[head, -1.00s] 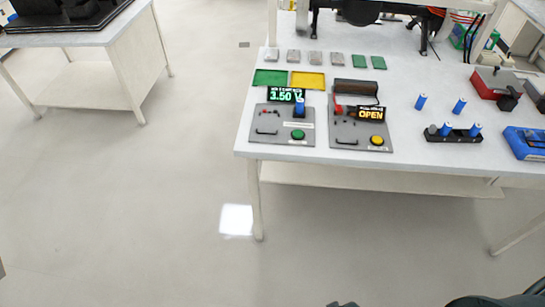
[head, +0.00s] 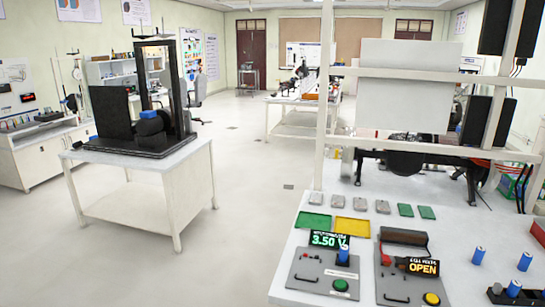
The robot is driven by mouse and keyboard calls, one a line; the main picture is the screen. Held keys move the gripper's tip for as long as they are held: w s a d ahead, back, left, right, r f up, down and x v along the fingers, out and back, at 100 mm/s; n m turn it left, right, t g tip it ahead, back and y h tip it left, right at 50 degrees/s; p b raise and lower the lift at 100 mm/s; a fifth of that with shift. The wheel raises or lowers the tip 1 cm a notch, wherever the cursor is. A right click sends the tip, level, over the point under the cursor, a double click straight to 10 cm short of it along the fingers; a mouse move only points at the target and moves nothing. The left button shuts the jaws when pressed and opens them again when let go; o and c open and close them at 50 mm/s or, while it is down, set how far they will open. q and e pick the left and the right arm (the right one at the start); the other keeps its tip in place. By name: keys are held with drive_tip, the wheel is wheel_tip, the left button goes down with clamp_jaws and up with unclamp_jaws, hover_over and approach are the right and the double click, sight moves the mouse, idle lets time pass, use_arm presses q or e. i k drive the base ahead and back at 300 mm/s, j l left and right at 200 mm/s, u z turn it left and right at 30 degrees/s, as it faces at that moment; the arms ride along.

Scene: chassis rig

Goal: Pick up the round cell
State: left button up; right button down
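Several round cells, blue upright cylinders, show on the white bench at the right of the head view. One round cell (head: 343,255) stands in the left grey test box (head: 312,272), beside a display reading 3.50 V. Two round cells (head: 478,256) and (head: 525,261) stand loose on the bench top to the right. Another round cell (head: 514,288) stands in a dark holder (head: 497,297), which is cut by the bottom edge of the view. Neither of my grippers is in view.
A second grey test box (head: 408,285) displays OPEN. A green tray (head: 313,221) and a yellow tray (head: 352,228) lie behind the boxes. A white frame post (head: 324,100) rises at the bench's back left. Clear floor (head: 240,220) separates a left table (head: 140,180) from the bench.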

sight(344, 249)
drive_tip(key=i+l, duration=0.2)
drive_tip(key=l, duration=0.15)
drive_tip(key=i+l, duration=0.15)
drive_tip(key=l, duration=0.2)
drive_tip(key=i+l, duration=0.2)
drive_tip(key=l+z, duration=0.05)
drive_tip(key=l, duration=0.1)
